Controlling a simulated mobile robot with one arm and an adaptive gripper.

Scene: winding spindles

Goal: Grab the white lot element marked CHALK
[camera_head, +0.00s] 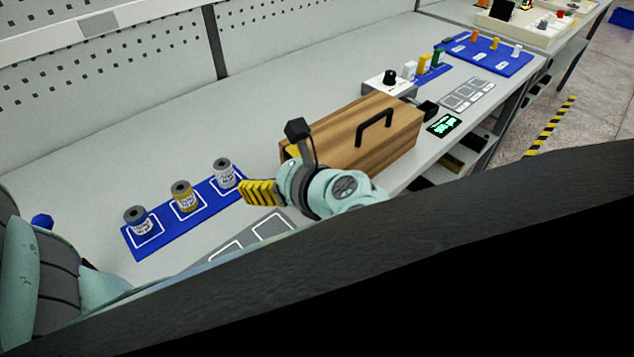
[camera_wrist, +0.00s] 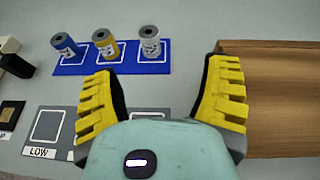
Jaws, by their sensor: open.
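Three spools stand in outlined squares on a blue mat (camera_head: 163,238), which also shows in the wrist view (camera_wrist: 78,71). The white spool (camera_head: 223,173) is at the right end and shows in the wrist view (camera_wrist: 149,42). The yellow spool (camera_head: 184,197) is in the middle. The left spool (camera_head: 137,220) looks blue in the wrist view (camera_wrist: 66,47). Their labels are too small to read. My gripper (camera_head: 262,192) is open and empty, just right of the mat; in the wrist view (camera_wrist: 162,80) the white spool lies ahead between the fingers, apart from them.
A wooden box (camera_head: 350,135) with a black handle stands right of my gripper, close to it. A grey outlined mat (camera_head: 235,243) lies in front of the blue mat. Farther off are a white device (camera_head: 389,83) and another blue mat (camera_head: 490,54) with small coloured pieces.

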